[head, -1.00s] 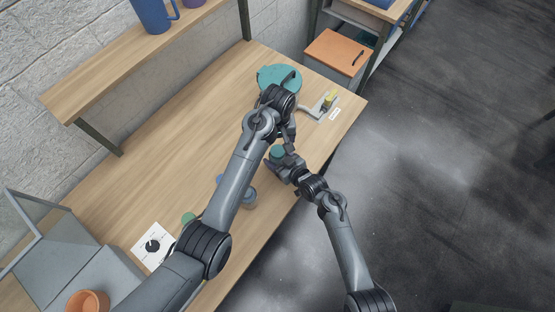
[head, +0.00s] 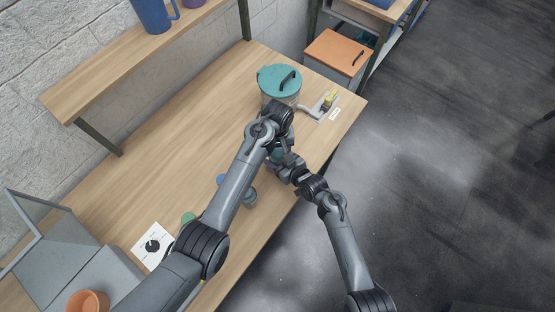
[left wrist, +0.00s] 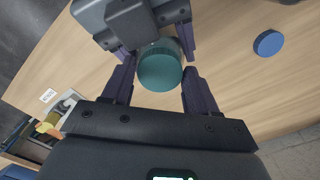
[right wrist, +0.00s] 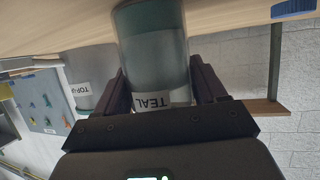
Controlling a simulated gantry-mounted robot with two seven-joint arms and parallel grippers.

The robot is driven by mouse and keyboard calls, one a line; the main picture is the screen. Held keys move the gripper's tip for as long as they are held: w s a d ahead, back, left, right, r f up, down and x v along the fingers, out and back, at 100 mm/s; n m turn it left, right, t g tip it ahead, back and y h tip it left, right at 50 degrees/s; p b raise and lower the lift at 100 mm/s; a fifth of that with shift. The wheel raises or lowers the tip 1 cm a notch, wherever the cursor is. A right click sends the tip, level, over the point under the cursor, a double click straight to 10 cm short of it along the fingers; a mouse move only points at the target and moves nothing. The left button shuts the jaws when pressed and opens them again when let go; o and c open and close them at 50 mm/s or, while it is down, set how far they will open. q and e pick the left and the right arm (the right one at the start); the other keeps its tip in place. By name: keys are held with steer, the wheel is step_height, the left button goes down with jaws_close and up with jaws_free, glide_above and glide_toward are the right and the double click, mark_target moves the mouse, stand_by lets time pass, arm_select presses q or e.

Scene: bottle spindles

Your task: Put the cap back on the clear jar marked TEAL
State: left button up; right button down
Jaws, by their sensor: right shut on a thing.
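The clear jar marked TEAL (right wrist: 150,45) is between the fingers of my right gripper (right wrist: 160,84), which is shut on it. Its label and teal contents show in the right wrist view; its top is hidden there. A round teal cap (left wrist: 160,73) shows in the left wrist view at the jar's position, between the fingers of my left gripper (left wrist: 160,88). Those fingers stand apart, with a narrow gap visible around the cap. In the head view my left gripper (head: 279,146) is over the jar. I cannot tell how the cap is seated.
A blue cap (left wrist: 268,42) and a green cap (head: 188,217) lie on the table. Another jar (right wrist: 90,75) stands nearby. A large teal-lidded container (head: 278,85) and a grey bracket (head: 314,110) are at the far end.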

arm_select(q)
steer(key=c, duration=0.7)
steer(key=shift+m, duration=0.8)
steer(key=o, duration=1.3)
steer(key=shift+c, duration=0.2)
steer(key=shift+r, duration=0.15)
step_height(320, 180, up, 12)
arm_select(e)
jaws_free()
steer(key=shift+s+d, duration=0.1)
arm_select(q)
steer(key=shift+r+p, duration=0.4)
steer(key=shift+p, duration=0.15)
arm_select(e)
steer(key=v, duration=1)
steer(key=shift+s+r, duration=0.2)
steer(key=shift+s, duration=0.05)
